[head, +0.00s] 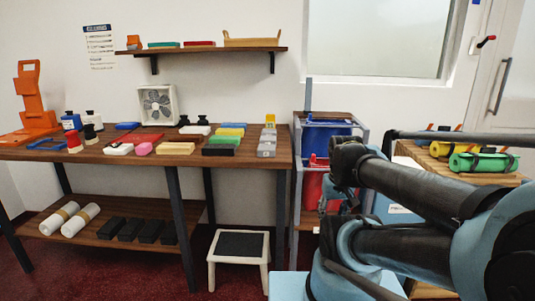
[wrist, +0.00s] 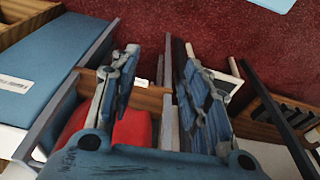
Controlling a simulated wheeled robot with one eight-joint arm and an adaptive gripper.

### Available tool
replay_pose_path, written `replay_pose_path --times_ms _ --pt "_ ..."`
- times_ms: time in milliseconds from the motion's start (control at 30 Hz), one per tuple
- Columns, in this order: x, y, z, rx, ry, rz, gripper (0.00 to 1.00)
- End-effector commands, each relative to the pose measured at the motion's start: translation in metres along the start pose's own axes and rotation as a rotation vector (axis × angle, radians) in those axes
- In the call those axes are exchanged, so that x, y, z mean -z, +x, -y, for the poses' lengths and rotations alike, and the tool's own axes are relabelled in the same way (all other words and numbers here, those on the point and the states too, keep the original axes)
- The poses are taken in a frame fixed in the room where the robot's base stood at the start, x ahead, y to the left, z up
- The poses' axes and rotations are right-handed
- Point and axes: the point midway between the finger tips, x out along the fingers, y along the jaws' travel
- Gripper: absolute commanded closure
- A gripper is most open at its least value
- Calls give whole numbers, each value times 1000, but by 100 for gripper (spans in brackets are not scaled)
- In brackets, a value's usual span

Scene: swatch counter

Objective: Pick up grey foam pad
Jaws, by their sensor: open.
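Grey block-like pieces (head: 267,143) lie at the right end of the wooden counter in the head view; one of them may be the grey foam pad, but they are too small to tell. No grey pad shows clearly in the wrist view. My gripper (wrist: 160,55) is open and empty in the wrist view, with its two fingers apart above the side cart and the floor.
The counter (head: 70,154) holds several coloured pads, dark weights and a small fan (head: 157,104). A cart with a red bin (head: 312,190) stands right of it; the bin also shows in the wrist view (wrist: 132,128). A white step stool (head: 238,248) stands on the red floor.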

Motion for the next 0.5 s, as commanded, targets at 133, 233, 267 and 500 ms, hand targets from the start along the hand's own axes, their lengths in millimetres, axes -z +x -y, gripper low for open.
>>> replay_pose_path --times_ms 133,233,267,500 --pt "7 -17 2 3 54 2 15" --pt "29 -37 7 7 143 14 15" --pt "37 -45 9 8 176 18 15" --pt "110 -106 34 6 484 59 15"
